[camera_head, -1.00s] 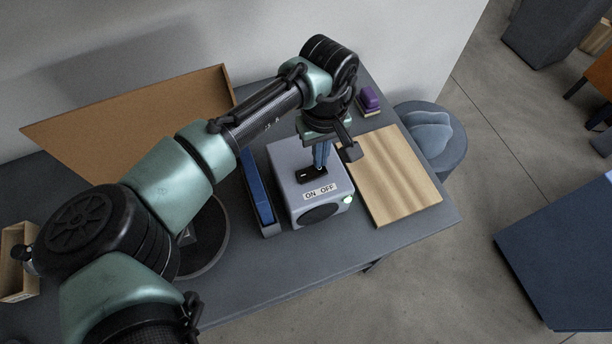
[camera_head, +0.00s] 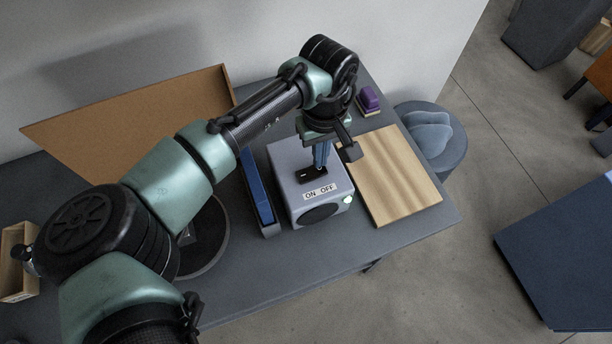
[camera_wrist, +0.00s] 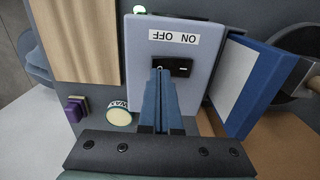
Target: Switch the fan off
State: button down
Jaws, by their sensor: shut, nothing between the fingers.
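The fan is a pale grey box (camera_head: 285,160) on the dark table, with a label reading ON and OFF (camera_head: 320,192) on its top. A black rocker switch (camera_head: 311,175) sits behind the label. The wrist view shows the switch (camera_wrist: 182,67) too, with the label (camera_wrist: 174,37) beyond it. A small green light (camera_head: 348,199) glows on the front of the box. My gripper (camera_head: 321,166) is shut and empty, pointing down at the switch.
A blue binder-like object (camera_head: 257,190) stands close left of the fan. A wooden board (camera_head: 395,180) lies to its right. A purple block (camera_head: 369,98) sits behind the board. A round, light-coloured labelled thing (camera_wrist: 119,117) shows beside the fan in the wrist view.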

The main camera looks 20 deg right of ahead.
jog(key=shift+f+b, duration=0.45)
jog(key=shift+f, duration=0.55)
dwell(0.5)
jog(key=shift+r, duration=0.1)
notch_tip(320, 180, up, 7)
jog(key=p, duration=0.7)
dwell(0.5)
